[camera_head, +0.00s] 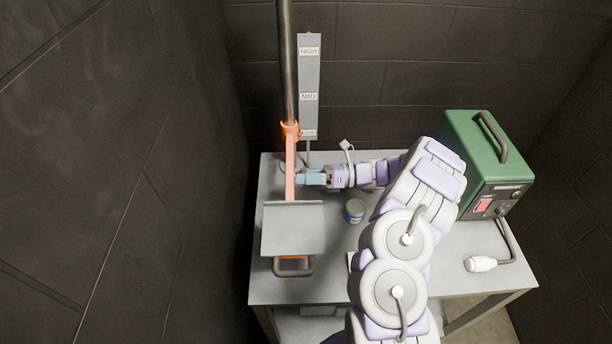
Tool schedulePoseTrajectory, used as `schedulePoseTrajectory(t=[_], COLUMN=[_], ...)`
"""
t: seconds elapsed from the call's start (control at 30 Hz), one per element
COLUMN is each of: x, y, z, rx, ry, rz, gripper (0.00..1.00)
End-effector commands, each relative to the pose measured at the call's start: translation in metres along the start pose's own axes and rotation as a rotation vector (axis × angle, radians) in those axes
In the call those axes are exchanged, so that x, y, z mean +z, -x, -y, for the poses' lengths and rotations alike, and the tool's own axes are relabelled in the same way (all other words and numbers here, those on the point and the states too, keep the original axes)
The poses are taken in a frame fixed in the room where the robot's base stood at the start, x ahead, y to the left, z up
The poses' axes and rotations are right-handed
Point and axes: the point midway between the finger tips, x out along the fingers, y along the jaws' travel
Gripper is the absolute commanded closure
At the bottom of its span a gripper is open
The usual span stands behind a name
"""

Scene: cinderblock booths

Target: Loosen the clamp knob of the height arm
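The height arm (291,170) is an orange bar reaching forward from an orange collar (290,130) low on a vertical metal post (287,60). A grey tilted plate (293,229) sits at its front end. My gripper (304,179), with blue fingers, points left, its tips right beside or touching the orange bar. I cannot make out the clamp knob; it may be hidden by the fingers. Whether the fingers are open or shut on anything is too small to tell. A label strip (309,75) behind the post reads HIGH, MID and a lowest mark; the collar is near the lowest.
A green power unit (484,158) with a cable and white plug (481,264) stands on the right of the grey table (470,245). A small blue-and-white can (355,211) stands near my arm. An orange-and-black handle (293,266) lies in front. Dark block walls close in left and back.

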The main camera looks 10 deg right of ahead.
Motion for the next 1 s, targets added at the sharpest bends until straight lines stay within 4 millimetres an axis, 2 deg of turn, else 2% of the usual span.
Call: schedulePoseTrajectory(t=[0.03, 0.3, 0.73, 1.0], x=[-0.0001, -0.0001, -0.0009, -0.0021], y=[0.0006, 0.0015, 0.0017, 0.0018], z=[0.0005, 0.0018, 0.0032, 0.0046], rx=[-0.001, -0.002, -0.004, -0.005], ry=[0.000, -0.001, 0.060, 0.232], rz=[0.000, 0.000, 0.000, -0.001], gripper=[0.56, 0.81, 0.82, 0.82])
